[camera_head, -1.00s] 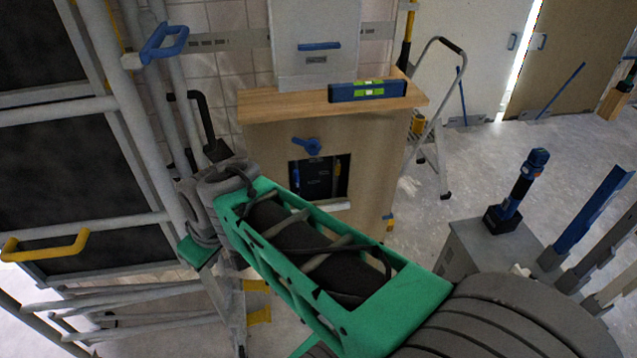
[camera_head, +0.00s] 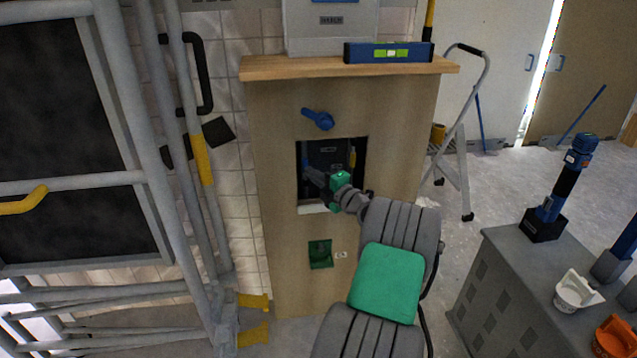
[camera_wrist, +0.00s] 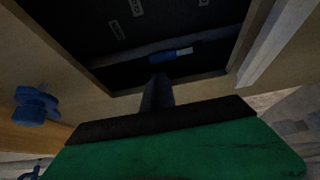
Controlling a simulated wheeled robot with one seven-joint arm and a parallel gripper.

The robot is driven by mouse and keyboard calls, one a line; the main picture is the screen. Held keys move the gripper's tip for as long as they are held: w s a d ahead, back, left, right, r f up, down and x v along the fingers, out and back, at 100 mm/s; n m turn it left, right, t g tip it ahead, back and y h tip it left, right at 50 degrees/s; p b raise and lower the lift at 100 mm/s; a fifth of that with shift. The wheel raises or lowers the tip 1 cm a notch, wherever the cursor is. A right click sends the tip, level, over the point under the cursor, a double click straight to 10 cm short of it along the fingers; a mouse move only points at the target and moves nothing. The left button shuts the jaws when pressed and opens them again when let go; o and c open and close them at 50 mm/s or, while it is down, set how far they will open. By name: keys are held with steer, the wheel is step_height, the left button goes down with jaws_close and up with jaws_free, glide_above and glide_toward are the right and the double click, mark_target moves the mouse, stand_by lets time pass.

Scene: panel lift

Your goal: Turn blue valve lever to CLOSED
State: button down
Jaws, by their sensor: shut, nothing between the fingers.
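A wooden cabinet front (camera_head: 275,230) has a dark square opening (camera_head: 330,152). Inside it, a slim blue lever (camera_head: 305,158) stands at the left side. In the wrist view a blue piece with a pale end (camera_wrist: 176,55), probably this lever, lies on a grey pipe just beyond my fingertips. Small labels (camera_wrist: 137,8) on the back panel are too blurred to read.
A blue knob with a handle (camera_head: 319,119) sits above the opening; it also shows in the wrist view (camera_wrist: 36,105). A yellow piece (camera_head: 352,157) is at the opening's right. A pale ledge (camera_head: 312,209) lies below. A spirit level (camera_head: 388,52) rests on top. Pipes stand left.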

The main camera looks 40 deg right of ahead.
steer(key=w, duration=0.4)
steer(key=shift+w+d, duration=0.15)
steer(key=shift+w, duration=0.25)
